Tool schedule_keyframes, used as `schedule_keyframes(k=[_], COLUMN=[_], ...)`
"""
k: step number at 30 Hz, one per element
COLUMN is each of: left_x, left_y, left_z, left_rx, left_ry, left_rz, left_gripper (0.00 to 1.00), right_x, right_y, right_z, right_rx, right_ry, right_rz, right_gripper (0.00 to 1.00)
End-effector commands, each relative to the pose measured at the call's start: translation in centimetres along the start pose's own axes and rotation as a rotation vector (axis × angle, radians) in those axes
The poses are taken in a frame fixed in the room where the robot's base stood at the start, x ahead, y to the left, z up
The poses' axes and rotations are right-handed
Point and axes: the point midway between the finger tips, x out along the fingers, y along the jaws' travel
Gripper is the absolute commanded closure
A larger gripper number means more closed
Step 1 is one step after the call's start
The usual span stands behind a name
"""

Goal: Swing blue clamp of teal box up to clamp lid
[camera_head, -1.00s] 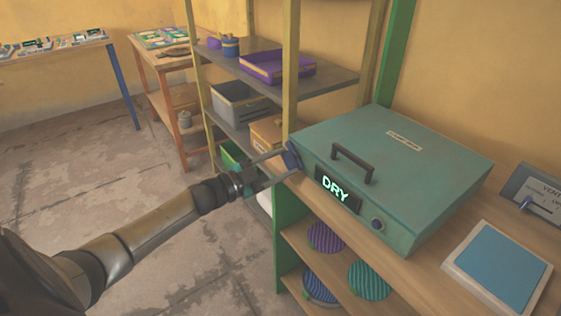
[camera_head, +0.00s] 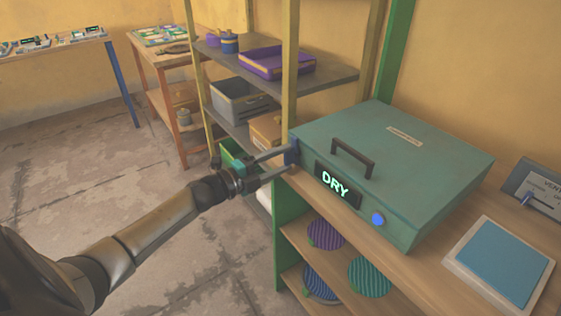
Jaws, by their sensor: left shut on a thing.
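The teal box (camera_head: 410,165) stands on the wooden bench with its lid down, a dark handle on the lid and a lit "DRY" display (camera_head: 337,186) on its front. The blue clamp (camera_head: 291,152) is at the box's left front corner and stands upright against the lid edge. My left gripper (camera_head: 284,162) comes in from the left and is shut on the blue clamp, its fingers partly covering it. A round knob (camera_head: 378,219) on the box front glows blue. My right gripper is not in view.
A blue-topped pad (camera_head: 499,264) and a vent panel (camera_head: 535,190) are on the bench at the right. Striped discs (camera_head: 326,234) lie on the shelf below. A shelf with a purple tray (camera_head: 277,64) stands behind the arm.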

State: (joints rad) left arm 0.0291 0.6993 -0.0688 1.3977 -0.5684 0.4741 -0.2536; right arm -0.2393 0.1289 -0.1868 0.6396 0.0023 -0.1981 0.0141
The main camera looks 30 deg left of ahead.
Motion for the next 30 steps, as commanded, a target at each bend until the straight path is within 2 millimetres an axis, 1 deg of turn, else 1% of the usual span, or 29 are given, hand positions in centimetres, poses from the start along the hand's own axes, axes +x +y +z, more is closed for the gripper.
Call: schedule_keyframes(k=[9,22,23,30], left_x=[-0.03,-0.03,-0.03,-0.02], left_y=[0.10,0.10,0.09,0.11], left_z=[0.01,0.02,0.02,0.00], left_rx=[0.083,0.095,0.095,0.092], left_ry=[-0.001,0.000,0.000,0.000], left_rz=[0.001,0.002,0.002,0.002], left_gripper=[0.96,0.96,0.39,0.12], right_x=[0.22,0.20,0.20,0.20], right_y=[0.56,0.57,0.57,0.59], right_z=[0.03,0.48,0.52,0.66], right_rx=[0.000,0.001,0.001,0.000], right_ry=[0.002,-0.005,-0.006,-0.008], right_rz=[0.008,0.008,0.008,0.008], right_gripper=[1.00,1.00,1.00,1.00])
